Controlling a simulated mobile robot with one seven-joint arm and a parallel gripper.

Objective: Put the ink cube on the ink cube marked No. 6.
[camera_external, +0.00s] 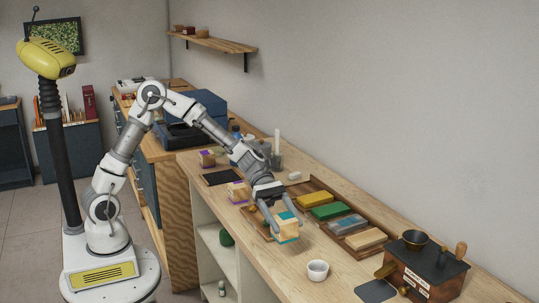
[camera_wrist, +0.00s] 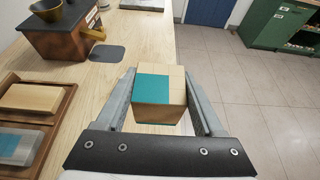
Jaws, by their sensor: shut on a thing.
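My gripper (camera_external: 284,219) is shut on a pale wooden cube (camera_external: 288,230) with teal patches and holds it over the bench near its front edge. In the wrist view the teal-patched cube (camera_wrist: 152,88) sits between the two fingers of my gripper (camera_wrist: 160,82). A wooden cube with purple patches (camera_external: 238,191) stands on the bench further back, behind and left of my gripper. Another purple-topped cube (camera_external: 207,158) stands further back, beside a black pad. No number can be read on any cube, so I cannot tell which is No. 6.
A wooden tray (camera_external: 316,184) holds yellow, green, grey-blue and tan blocks along the wall side. A white cup (camera_external: 317,270) stands in front of the held cube. A copper-coloured box with a bowl (camera_external: 424,269) and a dark mat (camera_external: 376,291) are at the near end. A black pad (camera_external: 222,177) lies further back.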

